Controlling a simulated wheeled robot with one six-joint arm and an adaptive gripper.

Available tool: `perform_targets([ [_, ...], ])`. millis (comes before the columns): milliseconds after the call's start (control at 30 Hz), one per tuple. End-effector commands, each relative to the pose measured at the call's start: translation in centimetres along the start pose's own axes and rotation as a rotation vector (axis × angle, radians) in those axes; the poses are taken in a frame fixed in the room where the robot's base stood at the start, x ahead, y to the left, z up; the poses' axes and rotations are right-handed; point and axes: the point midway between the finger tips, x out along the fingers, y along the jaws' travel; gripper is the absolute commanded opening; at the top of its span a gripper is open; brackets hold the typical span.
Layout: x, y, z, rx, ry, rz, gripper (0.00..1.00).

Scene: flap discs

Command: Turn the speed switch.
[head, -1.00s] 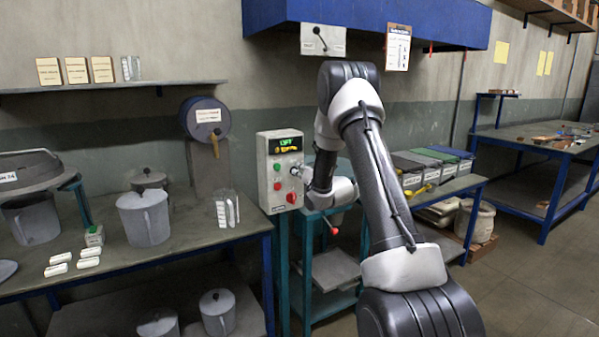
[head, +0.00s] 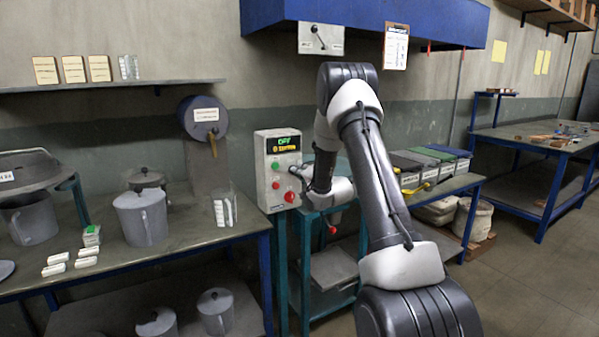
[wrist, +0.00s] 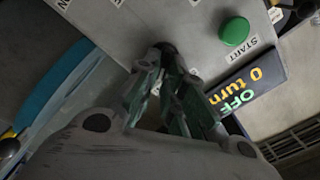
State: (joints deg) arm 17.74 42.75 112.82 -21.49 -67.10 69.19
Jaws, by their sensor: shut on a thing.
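The grey control box (head: 262,178) stands on the teal stand, with a lit display (head: 283,144) at its top. In the wrist view the display (wrist: 246,88) reads "OFF" in green and "0 turn" in yellow. My gripper (wrist: 172,58) is shut on a small dark switch knob (wrist: 167,47) on the box face. The fingers hide most of the knob. In the head view my gripper (head: 298,172) is at the right side of the box face, largely hidden by my wrist.
A green START button (wrist: 235,31) is close to my fingers. Green and red buttons (head: 276,185) and a larger red button (head: 290,197) are on the box. A bench (head: 190,240) with jugs stands left; lidded bins (head: 410,180) stand right.

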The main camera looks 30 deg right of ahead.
Motion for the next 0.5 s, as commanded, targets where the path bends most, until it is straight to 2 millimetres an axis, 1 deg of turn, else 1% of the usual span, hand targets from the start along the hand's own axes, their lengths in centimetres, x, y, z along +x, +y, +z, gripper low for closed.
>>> perform_targets([
  [400, -0.05, 0.12, -0.02, 0.008, 0.001, 0.002, 0.0],
  [433, -0.05, 0.12, -0.02, 0.008, 0.001, 0.002, 0.14],
  [500, -0.05, 0.12, -0.02, 0.008, 0.001, 0.002, 0.27],
])
